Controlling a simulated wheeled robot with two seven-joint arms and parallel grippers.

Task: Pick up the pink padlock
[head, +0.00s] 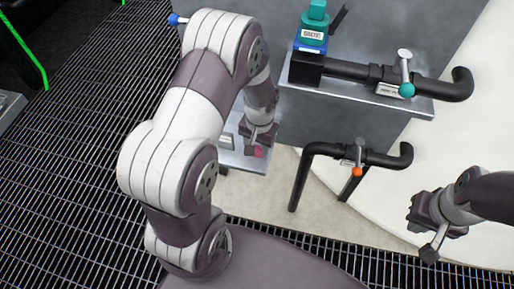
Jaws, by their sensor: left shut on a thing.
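The pink padlock (259,152) shows as a small pink patch over a grey metal shelf (248,162), just below my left gripper (258,140). My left gripper is shut on it, and the fingers and wrist hide most of its shape. I cannot tell whether the padlock touches the shelf. My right gripper (424,222) is at the right side, far from the padlock, over the pale floor. Its fingertips are not clear enough to tell open from shut.
A black pipe with a teal-handled valve (406,88) and a teal-and-blue fitting (312,35) stands on a grey ledge (360,94). A lower black pipe with an orange-tipped valve (357,170) stands right of the shelf. Dark grating (70,150) covers the left.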

